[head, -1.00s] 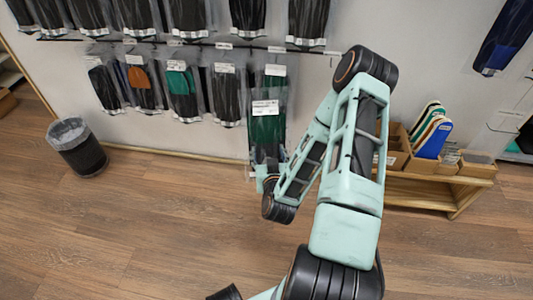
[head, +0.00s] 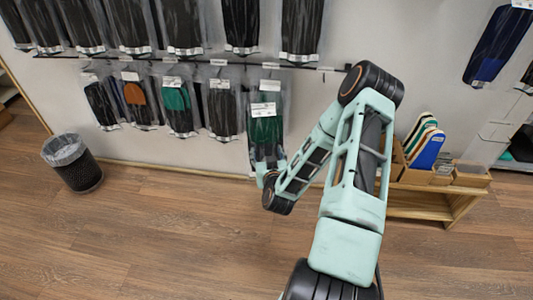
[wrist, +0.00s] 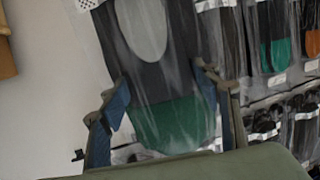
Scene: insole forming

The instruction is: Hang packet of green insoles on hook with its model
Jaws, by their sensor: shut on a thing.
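The held packet (head: 265,130) is clear, with a white label and green and dark insoles. It also fills the middle of the wrist view (wrist: 170,125), where a green end and dark upper part show. My gripper (wrist: 163,90) is shut on the packet's lower part, a finger at each side. In the head view my gripper is mostly hidden behind my arm. The packet hangs upright in front of the right part of the lower hook rail (head: 140,58). Another white label (head: 270,85) shows just above its label. I cannot tell whether the packet touches its hook.
Left of the held packet hang a black packet (head: 222,107), a green-and-black packet (head: 178,108) and others. An upper row of black packets (head: 185,25) hangs above. A wooden shelf with insoles (head: 425,148) stands right. A bin (head: 75,162) stands on the left floor.

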